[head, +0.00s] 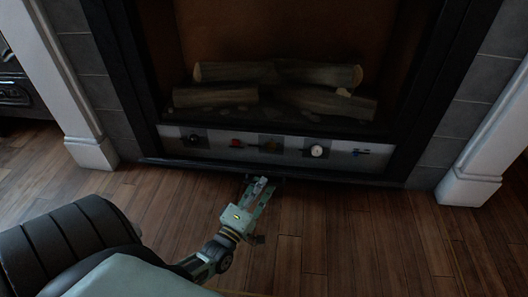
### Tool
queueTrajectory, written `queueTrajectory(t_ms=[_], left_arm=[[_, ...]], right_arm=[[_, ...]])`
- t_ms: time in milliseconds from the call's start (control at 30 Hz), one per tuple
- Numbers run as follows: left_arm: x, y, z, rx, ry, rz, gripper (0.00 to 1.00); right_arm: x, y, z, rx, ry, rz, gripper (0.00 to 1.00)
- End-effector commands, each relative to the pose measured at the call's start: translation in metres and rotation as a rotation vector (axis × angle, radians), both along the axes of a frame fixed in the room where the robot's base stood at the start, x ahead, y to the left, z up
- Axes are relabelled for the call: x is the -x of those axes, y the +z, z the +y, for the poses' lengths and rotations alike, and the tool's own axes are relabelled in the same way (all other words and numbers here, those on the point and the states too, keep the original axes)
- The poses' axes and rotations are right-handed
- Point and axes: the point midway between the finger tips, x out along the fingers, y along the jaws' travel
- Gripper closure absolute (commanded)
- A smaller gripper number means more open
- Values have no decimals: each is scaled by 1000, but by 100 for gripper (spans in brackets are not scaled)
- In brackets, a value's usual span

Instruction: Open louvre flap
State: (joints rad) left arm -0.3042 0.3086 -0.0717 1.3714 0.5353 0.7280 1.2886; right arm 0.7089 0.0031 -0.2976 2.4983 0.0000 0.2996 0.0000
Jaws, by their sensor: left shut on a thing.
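A fireplace (118,62) stands ahead with a dark frame. Below its firebox, a light control panel with several knobs is uncovered. The louvre flap (195,164) shows as a thin dark strip along the bottom of that panel, low near the floor, seen nearly edge-on. My left gripper (260,184) reaches in from the lower left to the middle of the flap's front edge and is shut on it. The exact contact at the fingertips is dark and hard to see. My right gripper is not in view.
Logs (278,73) lie in the firebox above. White pillars (92,150) flank the fireplace. The wooden floor (340,235) is clear to the right of my left arm.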

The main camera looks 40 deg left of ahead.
Motion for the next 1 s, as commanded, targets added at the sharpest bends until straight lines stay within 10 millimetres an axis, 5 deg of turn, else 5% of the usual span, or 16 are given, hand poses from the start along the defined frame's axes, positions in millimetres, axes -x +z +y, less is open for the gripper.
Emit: queueTrajectory(t_ms=[33,300,1000], left_arm=[[6,-25,5,9,12,36,100],[15,-56,-1,5,14,30,100],[17,-67,-4,6,14,19,100]], right_arm=[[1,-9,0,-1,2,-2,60],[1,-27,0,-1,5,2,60],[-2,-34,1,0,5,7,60]])
